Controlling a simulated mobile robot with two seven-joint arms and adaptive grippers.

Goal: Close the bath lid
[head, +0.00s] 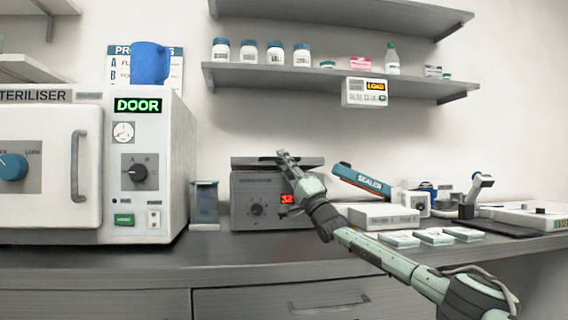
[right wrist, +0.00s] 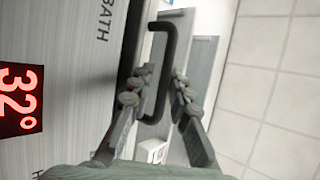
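The bath (head: 250,187) is a grey box on the counter with a dial and a red display reading 32. Its dark lid (head: 240,161) lies across the top as a thin plate, with a dark gap below it; I cannot tell how far it is open. My right gripper (head: 283,156) is at the lid's front, partly hiding it. In the right wrist view a black bar handle (right wrist: 168,42) lies between the fingers of my right gripper (right wrist: 164,78), which stand apart; firm contact does not show. My left gripper is in neither view.
The steriliser (head: 152,205) stands left, a blue jug (head: 150,63) on top. A blue-grey container (head: 205,203) is between it and the bath. The sealer (head: 362,180), white boxes and packets are right. A shelf (head: 310,77) hangs above. The counter front is clear.

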